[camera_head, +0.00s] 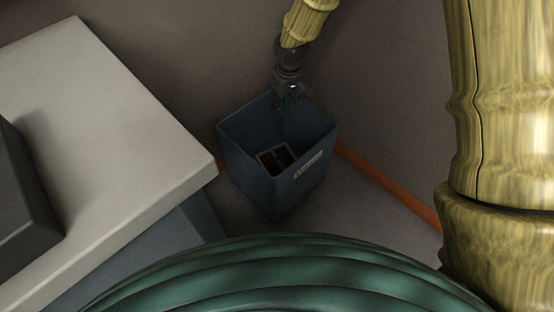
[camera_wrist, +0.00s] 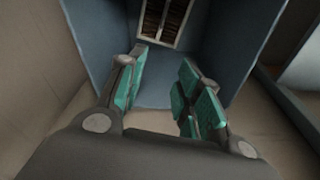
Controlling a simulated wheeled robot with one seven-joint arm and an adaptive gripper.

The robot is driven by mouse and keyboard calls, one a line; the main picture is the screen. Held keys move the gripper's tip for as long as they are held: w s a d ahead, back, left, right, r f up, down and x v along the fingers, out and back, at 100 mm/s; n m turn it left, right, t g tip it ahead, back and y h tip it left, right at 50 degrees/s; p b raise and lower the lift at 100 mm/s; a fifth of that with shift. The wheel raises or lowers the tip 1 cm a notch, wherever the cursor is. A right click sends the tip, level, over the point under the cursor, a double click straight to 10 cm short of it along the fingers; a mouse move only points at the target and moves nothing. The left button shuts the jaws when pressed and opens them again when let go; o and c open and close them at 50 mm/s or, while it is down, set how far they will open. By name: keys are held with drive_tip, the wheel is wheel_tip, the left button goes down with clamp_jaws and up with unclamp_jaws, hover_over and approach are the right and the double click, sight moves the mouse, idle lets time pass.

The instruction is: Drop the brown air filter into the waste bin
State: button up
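The waste bin (camera_head: 262,187) is a blue-grey open box on the floor in the head view, with a pale label on its front. The brown air filter (camera_head: 274,158), with a light frame, lies inside the bin, low down. The wrist view also shows the filter (camera_wrist: 163,20) at the top, between the bin's blue walls (camera_wrist: 237,40). My gripper (camera_head: 293,92) is above the bin's back rim. In the wrist view my gripper (camera_wrist: 165,85) has its teal-padded fingers spread apart with nothing between them. The filter lies beyond the fingertips, clear of them.
A light-topped table (camera_head: 150,150) stands left of the bin, with a dark box (camera_head: 25,195) on it. A wall rises behind the bin, with an orange strip (camera_head: 385,182) along its foot. Bare floor (camera_head: 350,212) shows to the bin's right.

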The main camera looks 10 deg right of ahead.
wheel_tip(320, 180, up, 12)
drive_tip(key=s, duration=0.1)
drive_tip(key=shift+s+d, duration=0.3)
drive_tip(key=shift+s, duration=0.05)
idle(0.4)
idle(0.4)
